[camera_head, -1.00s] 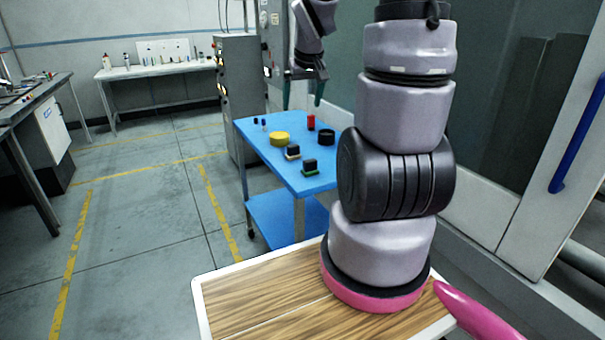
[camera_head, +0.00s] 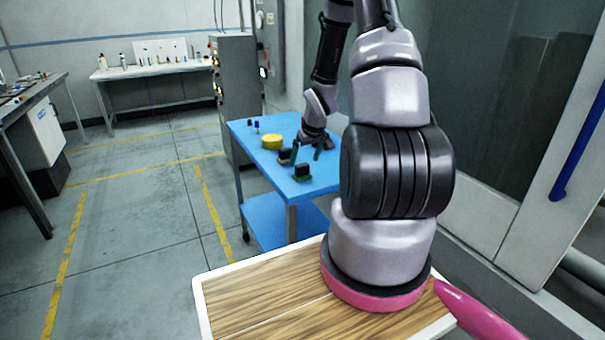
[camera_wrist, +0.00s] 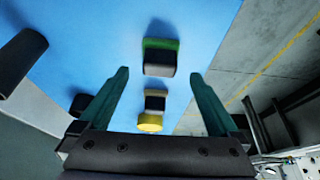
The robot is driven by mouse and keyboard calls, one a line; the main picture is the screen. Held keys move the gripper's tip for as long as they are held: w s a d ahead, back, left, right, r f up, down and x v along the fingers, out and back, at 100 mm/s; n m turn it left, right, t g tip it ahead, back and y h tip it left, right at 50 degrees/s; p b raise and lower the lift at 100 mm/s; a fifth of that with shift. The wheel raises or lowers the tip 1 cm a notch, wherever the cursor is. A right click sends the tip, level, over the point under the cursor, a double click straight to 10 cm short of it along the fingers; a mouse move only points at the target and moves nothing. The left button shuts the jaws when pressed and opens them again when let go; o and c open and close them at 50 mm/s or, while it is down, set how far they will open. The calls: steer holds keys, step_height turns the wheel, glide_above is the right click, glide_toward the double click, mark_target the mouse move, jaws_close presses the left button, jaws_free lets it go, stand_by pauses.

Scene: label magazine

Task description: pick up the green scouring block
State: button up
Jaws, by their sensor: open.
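The green scouring block (camera_head: 303,174), dark on top with a green layer at its base, stands on the blue table near its front edge. In the wrist view the same block (camera_wrist: 160,58) shows ahead, lined up with the gap between my fingers. My gripper (camera_head: 307,150) is above the table, just behind the block in the head view. Its two green fingers are apart with nothing between them, and in the wrist view the gripper (camera_wrist: 160,74) appears short of the block. No contact with the block shows.
A similar dark block with a tan layer (camera_wrist: 155,101) and a yellow disc (camera_head: 272,141) are close by on the blue table (camera_head: 250,150). Small dark pieces (camera_head: 256,126) stand at the far left. A dark cylinder (camera_wrist: 20,62) is at the left in the wrist view.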

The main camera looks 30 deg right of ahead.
mark_target(303, 165)
steer(key=x, duration=0.5)
steer(key=shift+w, duration=0.1)
steer(key=c, duration=1.5)
steer(key=shift+o, duration=0.2)
steer(key=shift+r, duration=5)
